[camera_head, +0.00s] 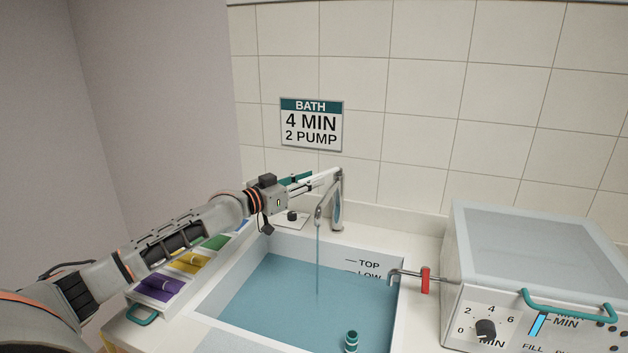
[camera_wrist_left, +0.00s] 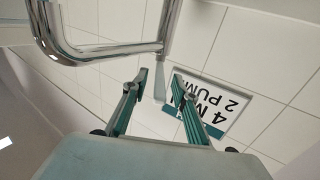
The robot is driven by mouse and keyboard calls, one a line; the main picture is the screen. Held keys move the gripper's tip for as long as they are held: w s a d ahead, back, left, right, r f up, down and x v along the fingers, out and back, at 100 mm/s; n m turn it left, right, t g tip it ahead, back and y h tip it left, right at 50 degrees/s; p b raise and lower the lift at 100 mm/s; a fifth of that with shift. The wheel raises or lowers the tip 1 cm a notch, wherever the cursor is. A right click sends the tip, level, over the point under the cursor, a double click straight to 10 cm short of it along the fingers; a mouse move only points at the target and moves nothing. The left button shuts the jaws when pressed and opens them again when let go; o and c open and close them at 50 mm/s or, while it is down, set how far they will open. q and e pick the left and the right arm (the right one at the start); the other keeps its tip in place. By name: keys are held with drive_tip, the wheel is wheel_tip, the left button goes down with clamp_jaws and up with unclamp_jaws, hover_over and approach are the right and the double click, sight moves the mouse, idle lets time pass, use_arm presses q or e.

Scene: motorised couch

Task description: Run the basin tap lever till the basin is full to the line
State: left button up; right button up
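The basin (camera_head: 222,312) holds blue water (camera_head: 285,300), and a thin stream (camera_head: 318,255) runs into it from the chrome tap (camera_head: 338,215). The TOP and LOW marks (camera_head: 368,265) are on the basin's inner back wall. The water's edge lies close to the LOW mark, below TOP. My left gripper (camera_head: 326,176) is at the top of the tap, where the lever is mostly hidden. In the left wrist view, the grey lever (camera_wrist_left: 160,84) stands between my left fingertips (camera_wrist_left: 161,76), with gaps visible on both sides. My right gripper is not in view.
A sign (camera_head: 311,125) hangs on the tiled wall. Purple, yellow and green compartments (camera_head: 185,262) lie left of the basin. A white box (camera_head: 530,250) with a dial and a red-handled spout (camera_head: 425,280) stands right. A green cylinder (camera_head: 351,342) is in the basin.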

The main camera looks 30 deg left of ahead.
use_arm(q)
drive_tip(key=shift+x, duration=0.85)
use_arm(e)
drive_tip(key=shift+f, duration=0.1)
use_arm(q)
clamp_jaws()
drive_tip(key=shift+d, duration=0.1)
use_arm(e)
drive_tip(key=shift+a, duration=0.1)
